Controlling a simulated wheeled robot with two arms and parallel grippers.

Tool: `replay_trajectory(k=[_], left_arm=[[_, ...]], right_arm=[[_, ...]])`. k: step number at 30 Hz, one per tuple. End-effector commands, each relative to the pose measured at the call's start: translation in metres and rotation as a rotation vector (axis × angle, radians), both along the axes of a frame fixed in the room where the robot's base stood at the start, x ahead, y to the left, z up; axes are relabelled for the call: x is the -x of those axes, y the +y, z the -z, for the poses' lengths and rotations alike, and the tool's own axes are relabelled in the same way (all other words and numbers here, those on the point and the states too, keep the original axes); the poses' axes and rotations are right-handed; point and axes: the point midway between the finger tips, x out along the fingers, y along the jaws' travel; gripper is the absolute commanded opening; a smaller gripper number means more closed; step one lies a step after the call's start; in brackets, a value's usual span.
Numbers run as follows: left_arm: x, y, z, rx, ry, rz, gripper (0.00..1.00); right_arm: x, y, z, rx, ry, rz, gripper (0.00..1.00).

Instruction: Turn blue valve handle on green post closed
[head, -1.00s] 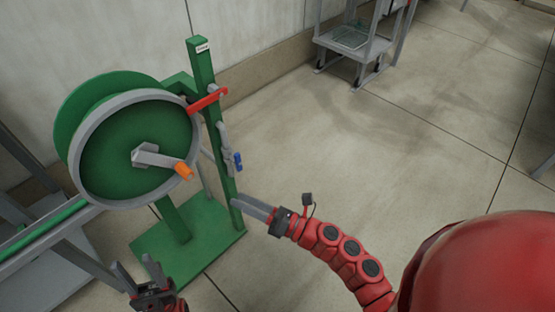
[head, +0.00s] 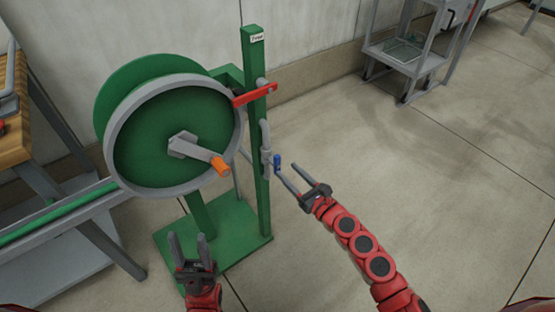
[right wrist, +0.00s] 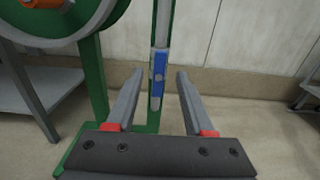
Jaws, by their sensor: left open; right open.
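The blue valve handle (head: 278,164) is small and sits on a grey pipe fitting on the green post (head: 259,130). In the right wrist view the blue handle (right wrist: 158,75) shows upright in line with the post, seen between the two fingers. My right gripper (head: 289,174) is open, its fingers pointing at the handle from the right; I cannot tell whether they touch it. In the right wrist view my right gripper (right wrist: 158,84) shows a gap on both sides of the handle. My left gripper (head: 188,243) is open and empty in front of the green base.
A green hose reel (head: 165,140) with an orange crank knob (head: 221,165) stands left of the post. A red lever (head: 254,94) sticks out higher on the post. A grey cart (head: 405,55) stands at the back right. The floor to the right is clear.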

Motion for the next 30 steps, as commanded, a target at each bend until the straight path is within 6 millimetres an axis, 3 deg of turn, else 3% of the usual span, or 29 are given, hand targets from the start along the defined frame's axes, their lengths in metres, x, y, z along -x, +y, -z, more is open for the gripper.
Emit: replay_trajectory(k=[3, 9, 22, 30], left_arm=[[0.000, 0.000, -0.001, 0.000, 0.000, 0.000, 0.50], [0.000, 0.000, -0.001, 0.000, 0.000, 0.000, 0.50], [0.000, 0.000, -0.001, 0.000, 0.000, 0.000, 0.50], [0.000, 0.000, -0.001, 0.000, 0.000, 0.000, 0.50]], right_arm=[[-0.022, 0.017, -0.002, -0.003, -0.001, -0.001, 0.53], [-0.045, 0.033, -0.001, -0.002, -0.001, 0.001, 0.53], [-0.053, 0.039, 0.001, -0.001, 0.002, 0.000, 0.53], [-0.053, 0.039, 0.000, -0.002, 0.001, 0.000, 0.04]])
